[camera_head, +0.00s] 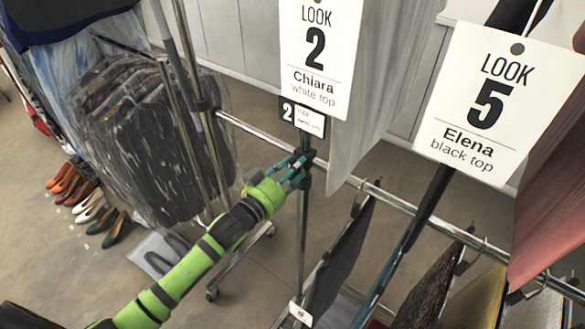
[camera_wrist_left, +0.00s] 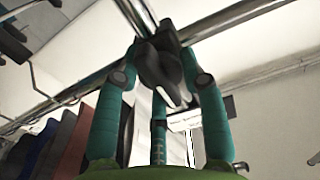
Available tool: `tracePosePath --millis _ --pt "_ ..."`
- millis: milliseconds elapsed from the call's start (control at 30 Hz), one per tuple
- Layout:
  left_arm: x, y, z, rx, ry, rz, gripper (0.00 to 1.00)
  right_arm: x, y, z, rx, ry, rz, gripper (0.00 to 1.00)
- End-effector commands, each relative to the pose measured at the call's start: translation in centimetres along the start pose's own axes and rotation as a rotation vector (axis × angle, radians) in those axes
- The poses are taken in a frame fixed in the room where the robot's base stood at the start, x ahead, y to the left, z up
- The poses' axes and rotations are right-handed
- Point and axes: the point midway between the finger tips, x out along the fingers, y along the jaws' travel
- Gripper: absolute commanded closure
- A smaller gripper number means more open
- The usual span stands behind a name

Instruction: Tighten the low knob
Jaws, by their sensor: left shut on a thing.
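My left gripper (camera_head: 298,172) reaches in from the left, its teal fingers closed at the rack's upright post (camera_head: 303,225), where the post meets the horizontal rail (camera_head: 345,180). In the left wrist view, the fingers of the left gripper (camera_wrist_left: 163,85) stand on both sides of a dark knob (camera_wrist_left: 165,72), shut on it. The knob sits at the crossing of chrome bars. In the head view the fingers mostly hide the knob. My right gripper is in neither view.
Tags "LOOK 2" (camera_head: 316,55) and "LOOK 5" (camera_head: 490,100) hang close in front. Dark garments (camera_head: 340,255) hang from the rail at right. Bagged clothes (camera_head: 160,140) hang at left, with several shoes (camera_head: 85,200) on the floor beside them.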

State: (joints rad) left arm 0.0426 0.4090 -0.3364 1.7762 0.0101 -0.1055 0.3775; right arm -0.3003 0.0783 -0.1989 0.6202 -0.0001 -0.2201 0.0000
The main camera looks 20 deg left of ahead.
Motion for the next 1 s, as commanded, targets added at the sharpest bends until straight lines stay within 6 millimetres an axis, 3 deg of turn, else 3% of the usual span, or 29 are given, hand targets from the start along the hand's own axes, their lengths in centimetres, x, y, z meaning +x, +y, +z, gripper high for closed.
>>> tracePosePath --millis 300,333,367,400,767,1000 --pt "-0.1 -0.1 0.3 0.008 -0.008 -0.003 0.92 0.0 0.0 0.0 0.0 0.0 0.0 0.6" --pt "-0.1 -0.1 0.3 0.008 -0.008 -0.003 0.51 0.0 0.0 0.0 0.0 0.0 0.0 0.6" --pt "-0.1 -0.1 0.3 0.008 -0.008 -0.003 0.39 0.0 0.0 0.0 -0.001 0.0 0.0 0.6" --pt "-0.1 -0.1 0.3 0.008 -0.007 -0.003 0.37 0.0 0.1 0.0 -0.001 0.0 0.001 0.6" --pt "-0.3 -0.1 0.1 0.004 -0.002 -0.001 0.37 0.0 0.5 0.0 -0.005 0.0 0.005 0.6" --pt "-3.8 -0.1 0.3 0.003 -0.007 -0.001 0.37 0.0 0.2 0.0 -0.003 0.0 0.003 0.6"
